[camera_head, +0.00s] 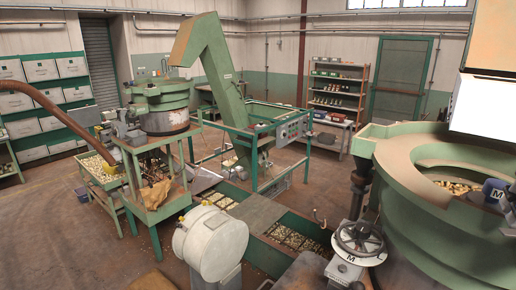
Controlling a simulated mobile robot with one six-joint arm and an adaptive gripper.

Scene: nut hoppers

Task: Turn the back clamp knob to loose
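I cannot pick out the back clamp knob for certain in this view. A dark-rimmed round handwheel (359,239) sits on a pale housing near the bottom, right of the middle. Whether it belongs to a clamp, I cannot tell. A blue fitting (494,190) shows at the right edge, by the large green bowl hopper (400,165). Clamp details on the smaller green hopper (159,95) at the left are too small to make out. My gripper is not in view.
A pale rounded drum (211,243) stands in front, near floor bins (290,238) of nuts. A green inclined conveyor (222,90) and green frame (262,125) stand mid-room. A bright white panel (487,105) fills the upper right. Open floor lies at the left.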

